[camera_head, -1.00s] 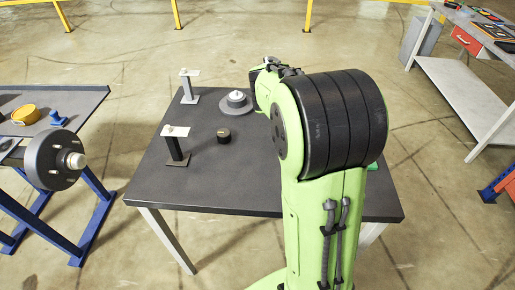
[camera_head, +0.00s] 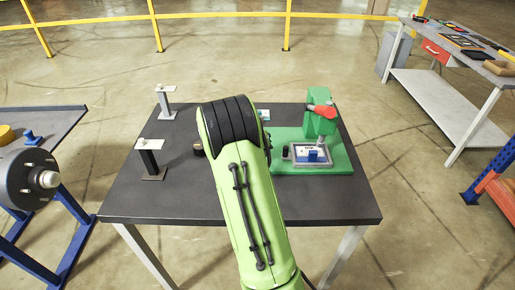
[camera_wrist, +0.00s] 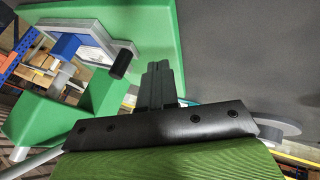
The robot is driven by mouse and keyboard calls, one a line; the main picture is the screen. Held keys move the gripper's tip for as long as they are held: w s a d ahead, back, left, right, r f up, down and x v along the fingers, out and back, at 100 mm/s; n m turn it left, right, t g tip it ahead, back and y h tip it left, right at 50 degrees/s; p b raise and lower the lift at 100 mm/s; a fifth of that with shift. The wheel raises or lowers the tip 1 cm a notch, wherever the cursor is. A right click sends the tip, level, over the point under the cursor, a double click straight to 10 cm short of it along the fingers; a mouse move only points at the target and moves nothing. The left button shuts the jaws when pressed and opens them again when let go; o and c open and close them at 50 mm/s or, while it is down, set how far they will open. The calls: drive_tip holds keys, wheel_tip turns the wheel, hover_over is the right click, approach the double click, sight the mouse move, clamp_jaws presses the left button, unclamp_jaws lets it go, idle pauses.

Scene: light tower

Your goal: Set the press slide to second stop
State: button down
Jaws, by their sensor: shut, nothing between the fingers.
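The green press (camera_head: 320,115) stands on the right part of the dark table, with a red lever on top. A grey-white frame, which looks like the press slide (camera_head: 296,153), sits on its base with a blue block (camera_head: 313,155) inside. A black knob (camera_head: 286,153) is at the frame's left side. In the wrist view, the frame (camera_wrist: 98,44), blue block (camera_wrist: 66,45) and black knob (camera_wrist: 122,64) are at the upper left. My gripper (camera_wrist: 158,70) is shut and empty, just right of the knob in the picture and apart from it. In the head view my arm hides the gripper.
Two small stands (camera_head: 150,160) (camera_head: 166,102) are on the table's left side. A small black piece (camera_head: 198,150) is partly hidden by my arm. A side bench (camera_head: 50,145) stands at the left and a workbench (camera_head: 440,85) at the back right. The table's front right is clear.

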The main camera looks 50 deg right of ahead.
drive_tip(key=shift+s+d+r, duration=0.1)
drive_tip(key=shift+s+d, duration=1.2)
drive_tip(key=shift+d, duration=0.15)
drive_tip(key=s+d, duration=0.2)
drive_tip(key=s+d+b, duration=0.1)
drive_tip(key=s+d, duration=0.1)
drive_tip(key=s, duration=0.1)
drive_tip(key=shift+d, duration=0.25)
drive_tip(key=shift+s, duration=0.1)
drive_tip(key=shift+r, duration=0.1)
